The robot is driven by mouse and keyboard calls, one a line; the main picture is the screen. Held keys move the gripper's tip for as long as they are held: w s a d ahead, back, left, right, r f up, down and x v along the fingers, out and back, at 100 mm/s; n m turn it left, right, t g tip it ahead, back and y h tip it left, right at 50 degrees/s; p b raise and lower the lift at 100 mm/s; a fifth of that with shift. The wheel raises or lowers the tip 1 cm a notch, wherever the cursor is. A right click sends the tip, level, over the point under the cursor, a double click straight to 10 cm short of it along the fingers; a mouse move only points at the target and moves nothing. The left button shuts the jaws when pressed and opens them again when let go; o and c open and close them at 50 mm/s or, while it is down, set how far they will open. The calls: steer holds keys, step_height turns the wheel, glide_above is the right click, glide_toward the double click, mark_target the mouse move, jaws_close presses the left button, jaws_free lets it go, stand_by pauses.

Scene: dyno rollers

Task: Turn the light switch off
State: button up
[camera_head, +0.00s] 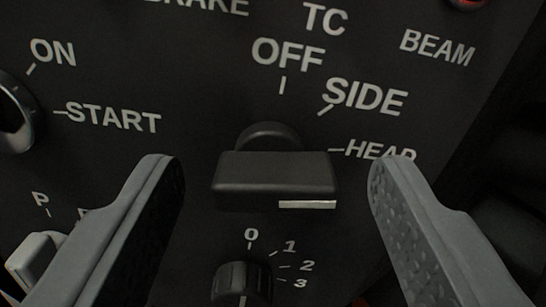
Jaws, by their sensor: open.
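The light switch (275,177) is a black bar-shaped knob on the dark panel, in the middle of the view. Marks around it read OFF at the top, SIDE at the upper right and HEAD at the right. The knob's bar lies level, and a white stripe on its lower right edge lies on the HEAD side. My gripper (275,180) is open, with one grey finger to the left of the knob and one to the right. Visible gaps separate both fingers from the knob. The right finger covers the end of the HEAD label.
A smaller round knob (241,283) marked 0 to 3 sits just below. An ignition-like dial (14,112) with ON and START is at the left edge. A pale lever (36,262) marked P is at the lower left. A red light (467,4) is near BEAM.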

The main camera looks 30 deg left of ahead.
steer(key=shift+w+a, duration=0.25)
steer(key=shift+r, duration=0.1)
